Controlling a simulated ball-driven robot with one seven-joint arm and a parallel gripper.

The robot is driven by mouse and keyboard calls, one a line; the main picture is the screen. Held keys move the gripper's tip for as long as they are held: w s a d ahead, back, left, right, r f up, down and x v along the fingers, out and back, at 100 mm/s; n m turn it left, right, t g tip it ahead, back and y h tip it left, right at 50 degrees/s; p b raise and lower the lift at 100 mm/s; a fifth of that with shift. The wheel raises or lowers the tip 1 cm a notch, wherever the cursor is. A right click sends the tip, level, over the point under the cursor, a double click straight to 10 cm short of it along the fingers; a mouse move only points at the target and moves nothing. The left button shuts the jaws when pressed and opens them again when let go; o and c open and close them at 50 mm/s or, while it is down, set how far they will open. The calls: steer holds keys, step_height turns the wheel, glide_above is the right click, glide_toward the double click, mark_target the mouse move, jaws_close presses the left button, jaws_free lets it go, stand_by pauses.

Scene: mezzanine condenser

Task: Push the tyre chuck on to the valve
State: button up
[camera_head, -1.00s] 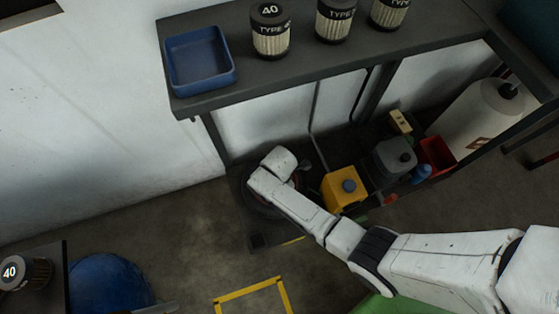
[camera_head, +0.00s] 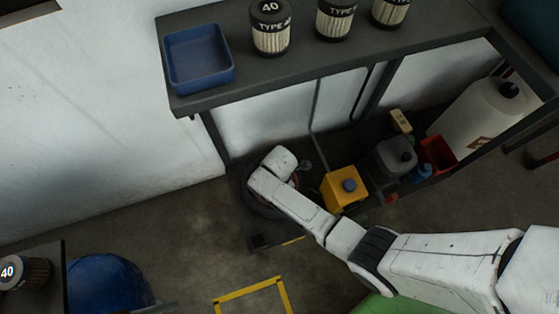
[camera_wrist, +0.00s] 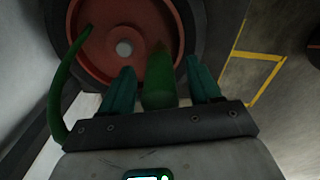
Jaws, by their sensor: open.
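In the wrist view, a dark tyre (camera_wrist: 56,30) with a red wheel (camera_wrist: 95,63) lies in front of my gripper, with a pale round hub (camera_wrist: 124,48) at its middle. My gripper (camera_wrist: 162,72) has two teal fingers, open, one on each side of a green cylindrical piece (camera_wrist: 158,82), which appears to be the chuck. Narrow gaps show beside it. Its far end is dark and lies over the wheel; whether it touches is unclear. A green hose (camera_wrist: 62,95) curves at the left. I cannot make out the valve. In the head view, my arm hides the gripper and most of the tyre (camera_head: 252,200).
A shelf (camera_head: 350,55) above carries a blue tray (camera_head: 198,58) and several filters. A yellow can (camera_head: 344,190), a grey can (camera_head: 394,158) and a red bin (camera_head: 438,155) stand right of the tyre. Yellow floor marking (camera_head: 250,291) lies on clear floor in front.

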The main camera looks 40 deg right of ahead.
step_height(320, 180, up, 10)
steer(key=p, duration=0.4)
steer(key=shift+r, duration=0.25)
